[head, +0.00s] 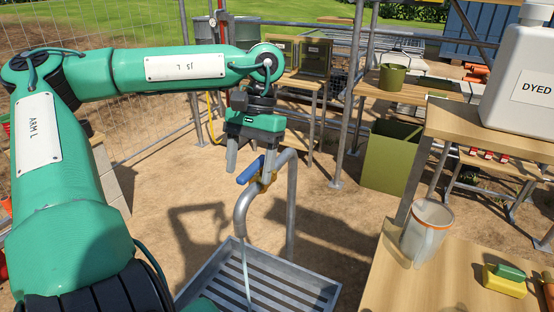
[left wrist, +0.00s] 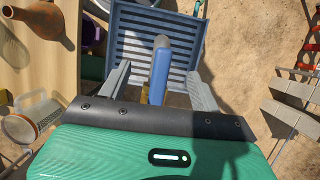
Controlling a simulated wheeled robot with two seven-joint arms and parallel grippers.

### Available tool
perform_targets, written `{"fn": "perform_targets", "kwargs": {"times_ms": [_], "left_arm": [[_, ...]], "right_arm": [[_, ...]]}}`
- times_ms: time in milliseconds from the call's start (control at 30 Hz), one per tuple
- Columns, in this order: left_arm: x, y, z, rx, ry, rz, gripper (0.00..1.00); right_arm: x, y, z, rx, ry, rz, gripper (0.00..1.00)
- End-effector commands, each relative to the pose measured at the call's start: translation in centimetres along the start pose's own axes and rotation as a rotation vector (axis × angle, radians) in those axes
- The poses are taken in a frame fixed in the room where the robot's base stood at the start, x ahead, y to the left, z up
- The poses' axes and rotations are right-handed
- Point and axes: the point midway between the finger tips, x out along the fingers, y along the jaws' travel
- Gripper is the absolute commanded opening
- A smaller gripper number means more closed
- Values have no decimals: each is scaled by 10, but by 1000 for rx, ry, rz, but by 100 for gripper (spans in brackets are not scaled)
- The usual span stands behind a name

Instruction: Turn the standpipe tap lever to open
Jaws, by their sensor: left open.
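The standpipe (head: 291,205) is a grey bent pipe with a spout curving down over a slatted grey tray (head: 214,270). A thin pale stream (head: 246,272) runs down from the spout. The blue tap lever (head: 248,172) sits on a brassy valve at the top of the pipe, slanting down to the left. My left gripper (head: 250,175) is above the tap, pointing down and open. In the left wrist view the blue lever (left wrist: 160,72) lies between the two fingers, with a gap on each side. My right gripper is in neither view.
A wooden table (head: 400,285) at the lower right holds a clear jug (head: 427,232) and a yellow and green sponge (head: 505,280). A white DYED container (head: 520,85) stands on a wooden bench. A green bin (head: 391,155) stands behind. Sandy ground around the tray is bare.

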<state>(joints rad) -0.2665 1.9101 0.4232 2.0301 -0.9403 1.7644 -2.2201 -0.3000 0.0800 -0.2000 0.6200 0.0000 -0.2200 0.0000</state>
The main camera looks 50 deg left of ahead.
Motion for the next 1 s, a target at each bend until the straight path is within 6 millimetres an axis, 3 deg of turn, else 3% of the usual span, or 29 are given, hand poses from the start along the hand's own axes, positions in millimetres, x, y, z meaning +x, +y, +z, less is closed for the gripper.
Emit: {"fn": "perform_targets", "kwargs": {"times_ms": [367,833,1000], "left_arm": [[-5,0,0,-1,0,0,65],[-60,0,1,-1,0,0,65],[-71,0,0,-1,-1,0,65]], "right_arm": [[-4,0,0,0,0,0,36],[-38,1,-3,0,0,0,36],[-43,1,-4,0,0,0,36]]}}
